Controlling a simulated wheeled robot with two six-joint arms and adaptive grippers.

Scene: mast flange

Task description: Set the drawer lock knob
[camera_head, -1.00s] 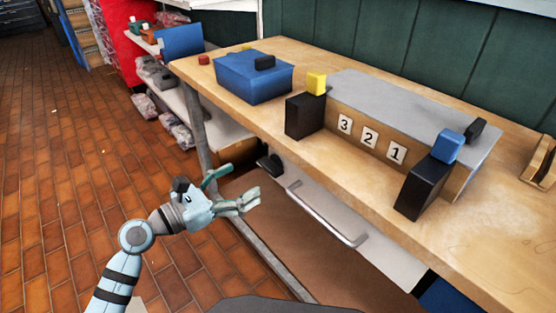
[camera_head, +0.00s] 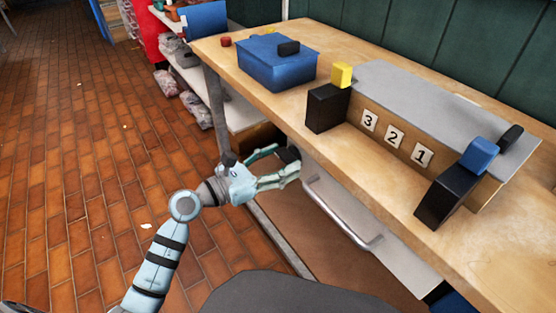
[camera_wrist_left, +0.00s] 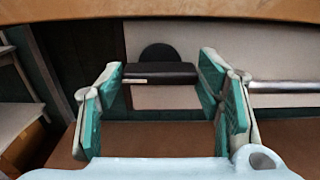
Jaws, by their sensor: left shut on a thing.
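The drawer lock knob (camera_wrist_left: 160,73) is a black bar with a short pale mark at its left end, lying level in the left wrist view before a dark round disc (camera_wrist_left: 159,53). It sits on the white drawer front (camera_head: 340,205) under the bench; in the head view the knob (camera_head: 288,156) is a small dark shape partly hidden by my fingers. My left gripper (camera_wrist_left: 162,76) is shut on the knob, one finger at each end of the bar. It also shows in the head view (camera_head: 286,164). My right gripper is in neither current view.
The drawer's metal handle (camera_head: 341,216) is right of the knob. The wooden bench top (camera_head: 390,180) overhangs above. On it are a blue box (camera_head: 277,68) and a grey-topped stand (camera_head: 430,105) numbered 3, 2, 1. A grey bench leg (camera_head: 213,105) stands left. Open tiled floor (camera_head: 90,190) lies left.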

